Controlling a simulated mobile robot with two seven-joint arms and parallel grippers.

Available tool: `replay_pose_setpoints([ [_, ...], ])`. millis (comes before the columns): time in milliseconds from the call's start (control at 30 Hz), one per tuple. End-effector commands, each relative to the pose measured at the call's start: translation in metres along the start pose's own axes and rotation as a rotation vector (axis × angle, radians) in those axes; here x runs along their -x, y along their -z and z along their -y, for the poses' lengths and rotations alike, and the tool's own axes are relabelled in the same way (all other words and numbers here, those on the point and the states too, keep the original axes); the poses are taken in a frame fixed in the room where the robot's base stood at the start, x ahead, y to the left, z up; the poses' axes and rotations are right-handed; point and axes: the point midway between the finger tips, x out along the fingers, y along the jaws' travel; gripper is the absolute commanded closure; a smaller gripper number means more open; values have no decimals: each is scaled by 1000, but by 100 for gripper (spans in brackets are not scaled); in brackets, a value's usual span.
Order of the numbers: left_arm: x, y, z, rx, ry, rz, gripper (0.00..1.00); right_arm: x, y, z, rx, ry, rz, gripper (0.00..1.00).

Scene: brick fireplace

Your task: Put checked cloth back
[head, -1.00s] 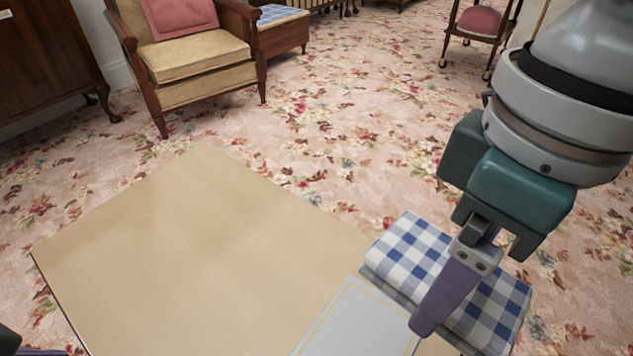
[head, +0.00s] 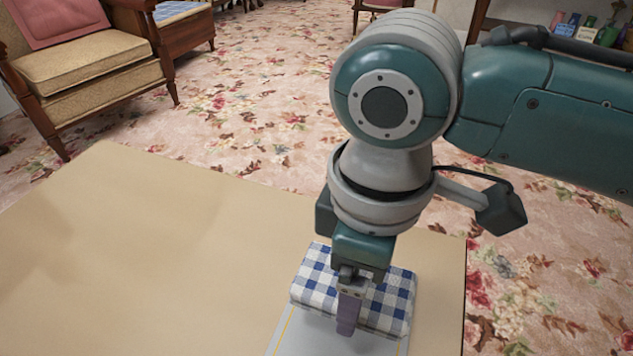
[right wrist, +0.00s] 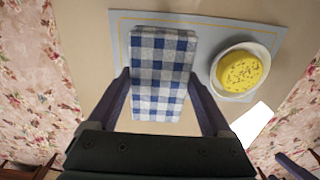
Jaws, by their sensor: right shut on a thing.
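The blue-and-white checked cloth (head: 391,300) is a thick folded pad over the end of a pale grey mat with a yellow border line (head: 290,337). In the right wrist view the cloth (right wrist: 160,100) lies lengthwise between my fingers. My right gripper (head: 349,312) points down over the cloth and is shut on it, one finger along each long side. In the right wrist view the right gripper's fingers (right wrist: 160,78) touch or nearly touch the cloth edges. Whether the cloth is lifted off the mat is hard to tell. My left gripper is out of view.
The beige tabletop (head: 150,250) is clear to the left. In the right wrist view a white dish (right wrist: 218,62) with a yellow speckled round thing (right wrist: 243,72) is beside the cloth. An armchair (head: 85,75) and a wooden box seat with a checked top (head: 180,12) stand behind.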

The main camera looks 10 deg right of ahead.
Motion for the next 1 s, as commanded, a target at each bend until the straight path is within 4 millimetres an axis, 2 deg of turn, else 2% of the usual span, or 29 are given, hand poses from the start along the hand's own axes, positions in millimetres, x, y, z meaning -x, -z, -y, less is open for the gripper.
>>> replay_pose_setpoints([
  [167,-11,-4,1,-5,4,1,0,-17,0,0,-1,1,0,79],
  [333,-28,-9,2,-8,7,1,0,-45,0,0,0,1,0,79],
  [700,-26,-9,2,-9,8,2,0,-47,0,0,0,1,-1,79],
  [733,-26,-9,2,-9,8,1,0,-48,0,0,0,1,-1,15],
  [867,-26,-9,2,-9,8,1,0,-47,0,0,0,1,-1,1],
  [1000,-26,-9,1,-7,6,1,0,-47,0,0,0,0,-1,0],
])
